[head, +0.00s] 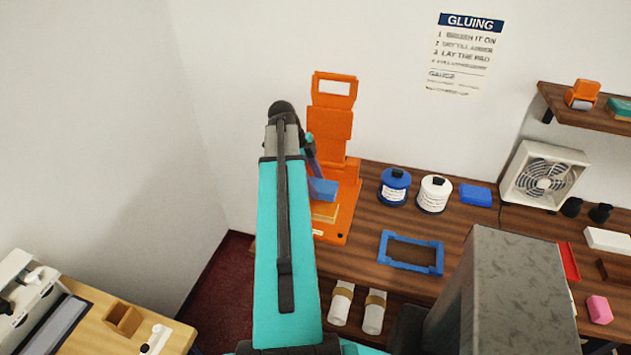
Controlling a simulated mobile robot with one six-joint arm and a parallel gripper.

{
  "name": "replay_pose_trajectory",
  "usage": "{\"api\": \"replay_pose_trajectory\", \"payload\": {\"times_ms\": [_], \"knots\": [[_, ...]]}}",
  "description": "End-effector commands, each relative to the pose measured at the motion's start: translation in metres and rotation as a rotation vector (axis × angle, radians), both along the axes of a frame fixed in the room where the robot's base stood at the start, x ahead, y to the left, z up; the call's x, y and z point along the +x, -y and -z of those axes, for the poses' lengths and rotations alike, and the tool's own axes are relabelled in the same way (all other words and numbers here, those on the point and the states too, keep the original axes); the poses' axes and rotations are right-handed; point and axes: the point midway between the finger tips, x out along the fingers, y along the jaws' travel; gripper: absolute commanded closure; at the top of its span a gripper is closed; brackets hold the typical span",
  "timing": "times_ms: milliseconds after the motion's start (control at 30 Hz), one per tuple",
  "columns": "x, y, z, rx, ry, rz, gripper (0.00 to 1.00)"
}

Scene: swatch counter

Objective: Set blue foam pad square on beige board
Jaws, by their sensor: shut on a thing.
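The blue foam pad (323,190) is at the orange press-like stand (332,120), just above the beige board (324,211) on the stand's base. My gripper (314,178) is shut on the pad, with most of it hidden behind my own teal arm. The pad's left part is also hidden by the arm. The pad looks slightly tilted. I cannot tell whether it touches the board.
A blue jar (395,186), a white jar (434,194) and another blue block (475,195) stand right of the stand. A blue frame (411,252) lies in front of them. A fan (544,178) stands farther right. A wall is behind.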

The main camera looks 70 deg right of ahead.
Motion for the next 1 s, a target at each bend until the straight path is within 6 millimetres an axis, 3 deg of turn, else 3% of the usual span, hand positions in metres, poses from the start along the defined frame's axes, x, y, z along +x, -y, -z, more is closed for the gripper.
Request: {"api": "replay_pose_trajectory", "payload": {"times_ms": [600,1000], "knots": [[-0.001,0.000,0.043,0.001,0.000,0.001,0.72],[0.000,0.000,0.055,0.000,0.000,0.001,0.72]]}}
